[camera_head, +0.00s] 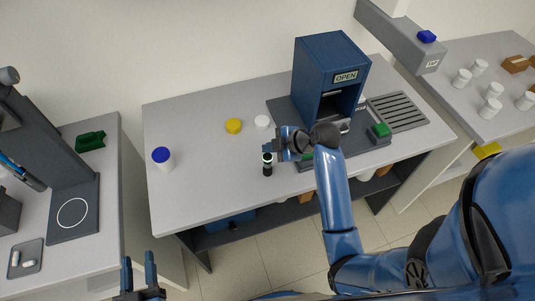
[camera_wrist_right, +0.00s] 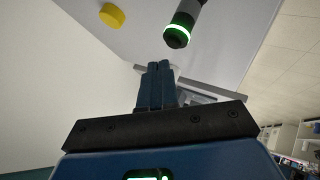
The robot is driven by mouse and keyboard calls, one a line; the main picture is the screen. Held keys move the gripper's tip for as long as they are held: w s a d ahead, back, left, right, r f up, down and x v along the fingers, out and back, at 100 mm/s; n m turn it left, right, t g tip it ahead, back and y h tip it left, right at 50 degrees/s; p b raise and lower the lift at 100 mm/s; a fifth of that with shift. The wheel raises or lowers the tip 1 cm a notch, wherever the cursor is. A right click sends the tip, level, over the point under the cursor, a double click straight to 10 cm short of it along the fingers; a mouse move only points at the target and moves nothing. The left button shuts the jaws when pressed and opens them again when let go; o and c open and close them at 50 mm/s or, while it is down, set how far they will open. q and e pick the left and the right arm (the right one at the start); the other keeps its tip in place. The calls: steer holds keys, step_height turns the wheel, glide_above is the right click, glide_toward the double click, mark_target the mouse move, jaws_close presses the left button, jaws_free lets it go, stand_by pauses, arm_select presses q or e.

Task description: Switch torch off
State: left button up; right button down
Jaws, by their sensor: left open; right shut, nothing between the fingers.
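My left gripper (camera_head: 139,264) is open and empty, low in the head view, in front of the table.
A yellow lid (camera_head: 233,126) and a white lid (camera_head: 261,122) lie behind the torch. A blue-lidded white jar (camera_head: 163,160) stands at left. A blue cabinet marked OPEN (camera_head: 318,62) and a green block (camera_head: 380,130) are at right. The table between jar and torch is clear.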

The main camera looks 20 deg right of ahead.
steer(key=shift+f, duration=0.15)
stand_by(0.4)
steer(key=shift+f+b, duration=0.3)
steer(key=shift+b, duration=0.05)
steer(key=shift+f+b, duration=0.4)
steer(key=shift+f, duration=0.05)
stand_by(0.7)
steer(key=shift+r, duration=0.15)
steer(key=shift+r+p, duration=0.75)
step_height(320, 180, up, 6)
steer(key=p, duration=0.4)
steer(key=shift+p, duration=0.4)
steer(key=c, duration=1.8)
jaws_free()
